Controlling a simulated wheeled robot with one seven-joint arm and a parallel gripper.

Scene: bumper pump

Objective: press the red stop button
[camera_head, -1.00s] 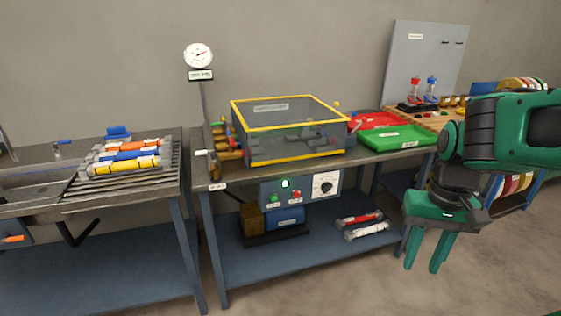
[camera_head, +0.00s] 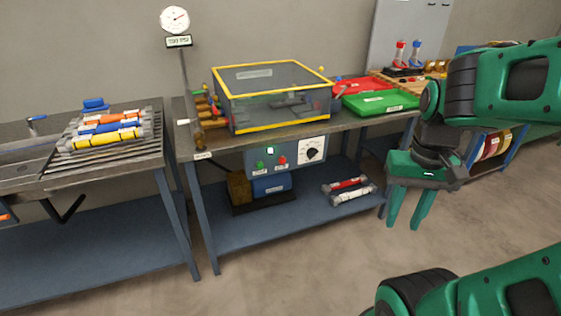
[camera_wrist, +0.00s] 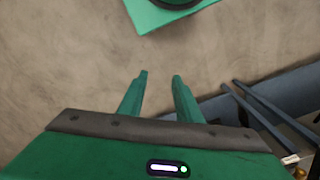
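The red stop button (camera_head: 282,160) sits on the grey control box (camera_head: 263,156) under the front edge of the middle bench. A green button (camera_head: 260,165) is left of it, a lit green lamp (camera_head: 270,150) is above between them, and a dial (camera_head: 312,149) is to the right. My gripper (camera_head: 404,225) hangs fingers down, in front and well to the right of the box, apart from it. In the wrist view my gripper (camera_wrist: 160,76) has its two fingers apart with only floor between them.
A clear yellow-edged box (camera_head: 270,97) stands on the middle bench (camera_head: 345,124), a gauge (camera_head: 174,20) behind it. A green tray (camera_head: 382,103) is at the bench's right end. The lower shelf (camera_head: 245,229) holds a pump and two tubes. Floor in front is free.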

